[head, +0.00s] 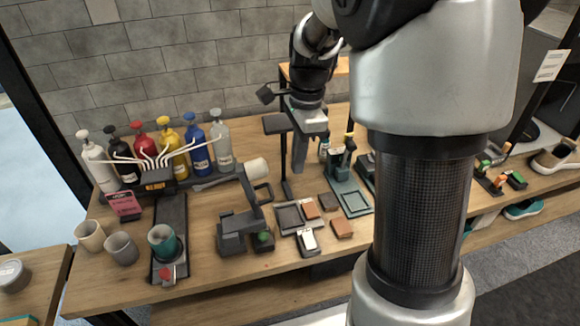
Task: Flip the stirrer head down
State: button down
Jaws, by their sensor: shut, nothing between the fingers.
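A dark grey device, which looks like the stirrer (233,232), stands at the front middle of the wooden table. Its arm leans up from the base, and the stirrer head (218,182) is raised, reaching left; a pale cylinder (257,168) shows near its top. A green knob (263,238) is on the base's right side. My gripper (298,168) is shut and empty, pointing down to the right of the stirrer and apart from it. The exact hinge of the head is too small to tell.
Several pump bottles (200,150) with pale tubes stand at the back left. Trays with small blocks (290,215) lie right of the stirrer. A dark stand (283,160) is close to my gripper.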

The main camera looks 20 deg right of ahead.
notch_tip(320, 180, down, 9)
jog(key=shift+a+r, duration=0.35)
jog(key=shift+a, duration=0.35)
jog(key=shift+a+r, duration=0.35)
jog(key=shift+a, duration=0.4)
jog(key=shift+a+r, duration=0.35)
jog(key=shift+a, duration=0.35)
